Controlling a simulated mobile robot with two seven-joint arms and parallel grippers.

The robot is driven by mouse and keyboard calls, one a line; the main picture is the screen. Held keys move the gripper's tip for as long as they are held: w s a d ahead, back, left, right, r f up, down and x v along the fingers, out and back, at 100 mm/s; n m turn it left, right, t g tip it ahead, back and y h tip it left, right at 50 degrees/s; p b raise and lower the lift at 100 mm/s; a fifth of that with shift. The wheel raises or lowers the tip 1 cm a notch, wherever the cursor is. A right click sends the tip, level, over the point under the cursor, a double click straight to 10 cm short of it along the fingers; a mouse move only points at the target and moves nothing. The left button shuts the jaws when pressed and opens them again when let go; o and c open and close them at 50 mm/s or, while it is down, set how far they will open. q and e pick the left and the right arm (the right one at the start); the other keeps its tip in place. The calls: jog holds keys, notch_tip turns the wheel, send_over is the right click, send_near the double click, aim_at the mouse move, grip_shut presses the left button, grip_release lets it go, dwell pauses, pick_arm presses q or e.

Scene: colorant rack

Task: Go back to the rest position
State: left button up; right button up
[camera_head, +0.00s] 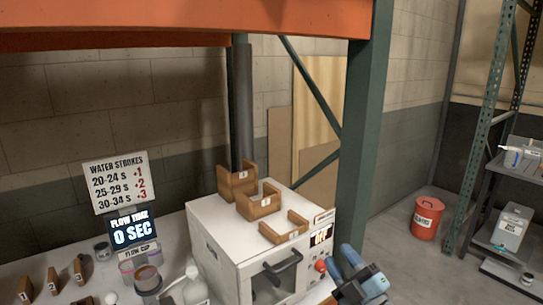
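My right gripper (357,274), blue and dark grey, is at the bottom edge, in front of the right front corner of the white box-shaped machine (224,248). I see nothing held in it, but I cannot tell how far its fingers are apart. My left gripper is not in view. Three brown wooden holders sit on the machine's top: a rear one (240,183), a middle one (262,207) and a front one (287,233).
A black flow-time display (132,233) stands on the white table at left, below a water-strokes sign (119,182). Cups, a white bottle (194,284) and several small wooden blocks are nearby. A green rack post (364,150) rises behind my gripper. A red bin (427,218) stands right.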

jog(key=s+d+f+m+g+h, duration=0.1)
jog(key=s+f+m+h, duration=0.15)
jog(key=f, duration=0.35)
jog(key=s+d+f+m+g+h+p, duration=0.1)
jog(key=s+f+m+h, duration=0.1)
jog(key=s+f+m, duration=0.3)
jog(key=s+d+f+m+h, duration=0.1)
jog(key=f+m+h, duration=0.15)
jog(key=f, duration=0.45)
jog(key=s+d+f+m+g+h, duration=0.1)
jog(key=s+f+m+g, duration=0.1)
jog(key=s+f, duration=0.5)
jog(key=s+d+f+m+g+h+p, duration=0.1)
jog(key=s+f+m+g, duration=0.2)
jog(key=s+f, duration=0.4)
jog(key=s+g, duration=0.1)
jog(key=s, duration=0.2)
jog(key=shift+s+d+f+m+g+h, duration=0.2)
jog(key=shift+s+m+g+h, duration=0.1)
jog(key=shift+s+g+h, duration=0.1)
jog(key=shift+r, duration=0.1)
